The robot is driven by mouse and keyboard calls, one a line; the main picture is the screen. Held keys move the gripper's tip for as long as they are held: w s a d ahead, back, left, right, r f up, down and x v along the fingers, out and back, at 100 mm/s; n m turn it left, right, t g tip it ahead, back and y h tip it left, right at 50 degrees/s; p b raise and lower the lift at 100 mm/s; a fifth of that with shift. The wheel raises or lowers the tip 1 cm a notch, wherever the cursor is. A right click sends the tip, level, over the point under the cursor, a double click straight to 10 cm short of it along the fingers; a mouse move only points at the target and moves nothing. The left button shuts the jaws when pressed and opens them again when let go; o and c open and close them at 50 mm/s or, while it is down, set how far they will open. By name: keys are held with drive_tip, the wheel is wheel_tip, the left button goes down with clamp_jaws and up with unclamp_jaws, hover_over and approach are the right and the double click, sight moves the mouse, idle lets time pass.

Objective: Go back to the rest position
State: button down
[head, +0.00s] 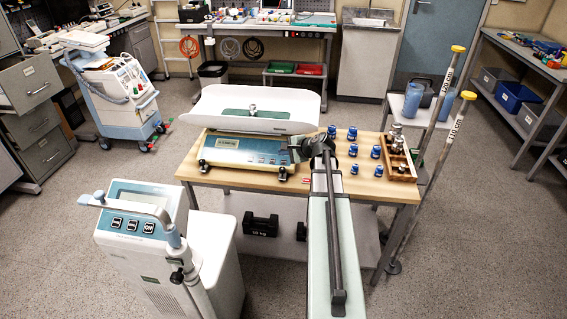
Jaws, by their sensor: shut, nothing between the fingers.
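My arm reaches in from the bottom of the head view, over the wooden table (240,177). My gripper (297,153) is small and dark at its far end, beside the right end of the baby scale's blue base (245,150). It is shut, with nothing seen held in it. I cannot tell whether it touches the scale; the wrist partly hides that spot. The scale's white tray (205,107) holds a small metal weight (253,108) on a green patch.
Several blue-capped vials (353,150) stand right of my wrist, near a wooden box of metal weights (399,163). Yellow-topped poles (436,110) lean at the table's right. A white device (150,235) with a jointed arm stands front left. Floor shows around the table.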

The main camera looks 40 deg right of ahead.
idle(0.8)
